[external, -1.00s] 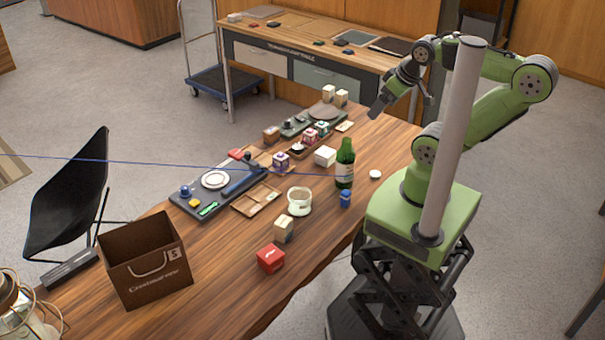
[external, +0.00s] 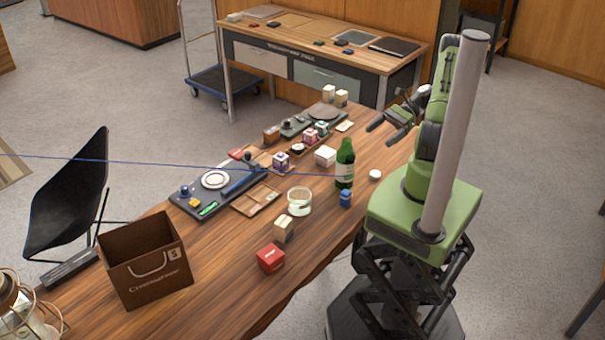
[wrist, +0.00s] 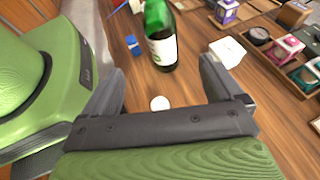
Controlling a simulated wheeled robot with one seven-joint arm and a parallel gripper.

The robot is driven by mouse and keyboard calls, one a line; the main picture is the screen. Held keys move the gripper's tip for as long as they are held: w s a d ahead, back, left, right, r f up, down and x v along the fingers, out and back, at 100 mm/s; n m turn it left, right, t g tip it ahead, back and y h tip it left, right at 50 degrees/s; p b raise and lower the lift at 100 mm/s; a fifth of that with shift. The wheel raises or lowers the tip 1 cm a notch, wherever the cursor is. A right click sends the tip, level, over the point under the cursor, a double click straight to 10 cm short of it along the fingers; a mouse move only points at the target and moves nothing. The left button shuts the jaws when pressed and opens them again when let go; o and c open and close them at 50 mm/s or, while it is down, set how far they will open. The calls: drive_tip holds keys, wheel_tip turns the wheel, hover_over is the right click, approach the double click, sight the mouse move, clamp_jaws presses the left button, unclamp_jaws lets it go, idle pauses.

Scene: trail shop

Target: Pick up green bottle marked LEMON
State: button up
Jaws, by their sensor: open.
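A green bottle (external: 345,165) with a pale label stands upright on the wooden table, near the edge closest to my base. It also shows in the wrist view (wrist: 160,38), beyond and between my fingers, with its top cut by the frame edge. The label's words are too small to read. My gripper (external: 388,127) is open and empty, above the table's far right part, apart from the bottle and to its right.
A small white round item (wrist: 160,103) lies between the bottle and my gripper. A blue box (external: 345,199) stands close by the bottle, and a white box (external: 325,156) is behind it. A glass jar (external: 299,201) and a brown bag (external: 146,262) stand farther left.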

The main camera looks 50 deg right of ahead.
sight(339, 166)
drive_tip(key=b+x, duration=0.1)
drive_tip(key=x, duration=0.7)
drive_tip(key=b+x, duration=0.2)
drive_tip(key=x, duration=0.6)
drive_tip(key=shift+w+r, duration=0.1)
drive_tip(key=shift+w, duration=0.1)
drive_tip(key=shift+r, duration=0.1)
drive_tip(key=shift+c, duration=0.3)
drive_tip(key=c, duration=1.1)
